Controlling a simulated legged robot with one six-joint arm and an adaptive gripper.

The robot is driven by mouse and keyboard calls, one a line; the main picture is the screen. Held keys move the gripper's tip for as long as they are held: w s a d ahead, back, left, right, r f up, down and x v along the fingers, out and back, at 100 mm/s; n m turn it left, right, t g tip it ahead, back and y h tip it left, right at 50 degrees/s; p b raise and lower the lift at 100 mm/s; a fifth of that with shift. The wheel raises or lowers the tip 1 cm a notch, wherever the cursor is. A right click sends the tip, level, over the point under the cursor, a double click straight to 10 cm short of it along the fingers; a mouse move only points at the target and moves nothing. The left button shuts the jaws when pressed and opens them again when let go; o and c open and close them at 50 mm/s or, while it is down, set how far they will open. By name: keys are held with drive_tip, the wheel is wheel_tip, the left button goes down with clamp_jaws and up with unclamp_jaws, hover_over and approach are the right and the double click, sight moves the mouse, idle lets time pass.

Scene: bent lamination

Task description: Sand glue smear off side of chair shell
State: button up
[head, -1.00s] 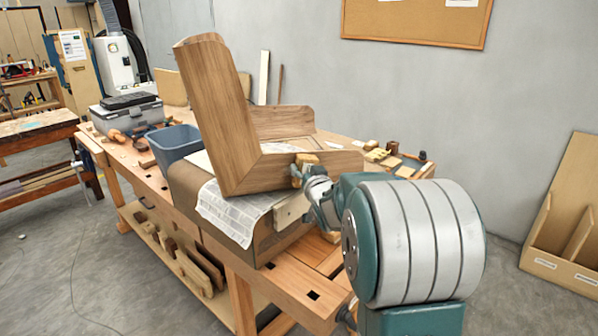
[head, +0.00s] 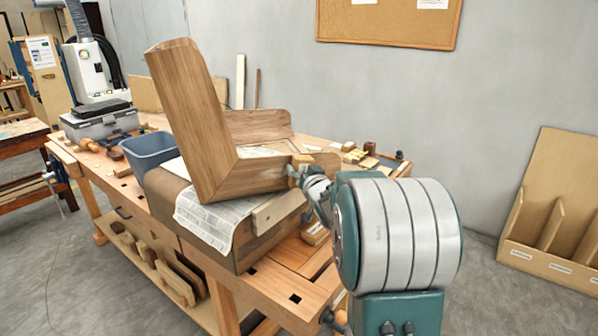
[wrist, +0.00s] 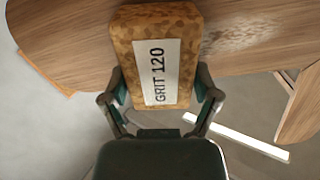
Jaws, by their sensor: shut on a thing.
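The wooden chair shell (head: 190,110) stands tilted on the bench, its side arm (head: 262,174) running right from the tall panel. My gripper (wrist: 160,95) is shut on a cork-coloured sanding block (wrist: 183,22) labelled GRIT 120. In the head view the block (head: 303,159) is at the side arm, small and partly hidden by my gripper (head: 297,176). In the wrist view the block overlaps the wooden side (wrist: 70,35); I cannot tell whether they touch. A pale, speckled glue smear (wrist: 240,32) lies on the wood just right of the block.
Newspaper (head: 205,218) lies under the shell on a brown support. The workbench (head: 285,290) also holds a blue bin (head: 150,150), a grey toolbox (head: 100,120) and small wood pieces at the back right. A wooden rack (head: 555,215) stands by the wall.

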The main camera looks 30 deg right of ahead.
sight(259, 171)
drive_tip(key=shift+w+a, duration=0.45)
drive_tip(key=shift+a, duration=1.3)
drive_tip(key=shift+w+a, duration=0.4)
drive_tip(key=shift+a, duration=1.4)
drive_tip(key=shift+w+a, duration=0.45)
drive_tip(key=shift+a, duration=1.3)
drive_tip(key=shift+s, duration=0.1)
drive_tip(key=shift+v, duration=2.95)
drive_tip(key=v, duration=0.3)
drive_tip(key=shift+s, duration=0.1)
